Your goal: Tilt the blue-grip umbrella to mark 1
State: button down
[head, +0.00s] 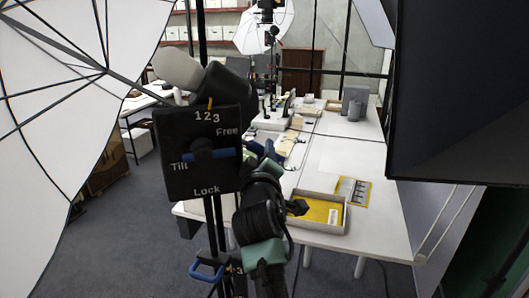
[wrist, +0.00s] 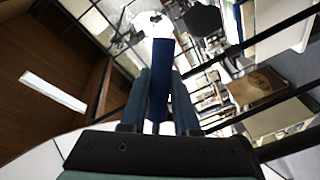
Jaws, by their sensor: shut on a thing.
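The white umbrella (head: 60,110) with black ribs fills the left of the head view. Its black tilt head carries a panel (head: 175,130) marked 1, 2, 3, Free, Tilt and Lock.
A blue-handled clamp (head: 206,271) is low on the stand. A white table (head: 330,150) behind holds a shallow tray (head: 345,213) with yellow lining and a yellow card (head: 353,188). A large black panel (head: 455,90) blocks the upper right. Grey floor is open at lower left.

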dwell(0.8)
jog(key=shift+w+d+r+n+t, duration=0.1)
jog(key=shift+d+r+n+t, duration=0.1)
jog(key=shift+r+n, duration=0.45)
jog(key=shift+d+r+n+t, duration=0.15)
jog(key=shift+r+n, duration=0.25)
jog(key=shift+r, duration=0.3)
jog(key=shift+w+d+r+n+t, duration=0.1)
jog(key=shift+d+r+n+t, duration=0.1)
jog(key=shift+r+n, duration=0.45)
jog(key=shift+r, duration=0.1)
jog(key=c, duration=0.7)
grip_release()
jog(key=shift+o, duration=0.2)
jog(key=shift+s, duration=0.1)
jog(key=shift+s+f, duration=0.25)
jog(key=shift+s, duration=0.15)
jog(key=s+b, duration=0.4)
jog(key=s, duration=0.8)
jog(key=shift+a+f+b, duration=0.3)
jog(key=shift+f, duration=0.15)
